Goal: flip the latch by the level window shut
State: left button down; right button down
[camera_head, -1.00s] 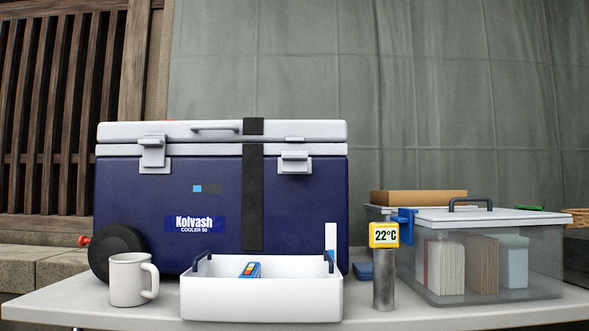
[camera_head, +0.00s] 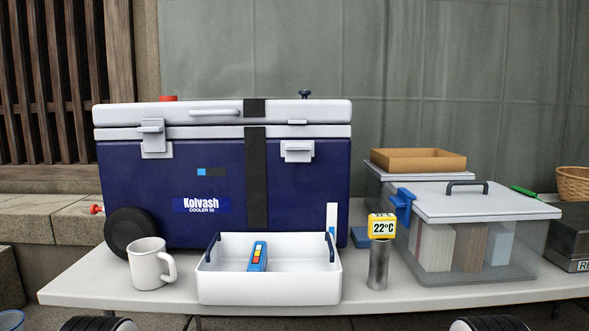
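The dark blue cooler (camera_head: 140,185) with its pale lid (camera_head: 200,112) stands on the table. Its left latch (camera_head: 154,140) reaches up across the lid seam. Its right latch (camera_head: 297,151) sits below the seam, apart from a small catch (camera_head: 297,122) on the lid. A vertical white strip (camera_head: 331,217) is at the cooler's lower right, below the right latch. A small blue and dark panel (camera_head: 210,172) is on the front, nearer the left latch. I cannot tell for certain which of these is the level window. Neither gripper shows; only rounded parts, probably of my arms, show at the bottom edge.
A white tray (camera_head: 215,289) holding a blue device (camera_head: 257,256) stands before the cooler. A white mug (camera_head: 146,266) is left of it. A yellow 22°C display (camera_head: 382,226) on a grey post and a clear bin (camera_head: 520,248) stand to the right.

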aim_at(296, 152)
jog(key=i+j, duration=0.1)
jog(key=j, duration=0.5)
jog(key=i+j+z, duration=0.1)
jog(key=j, duration=1.15)
jog(key=i+z, duration=0.05)
jog(key=i, duration=0.05)
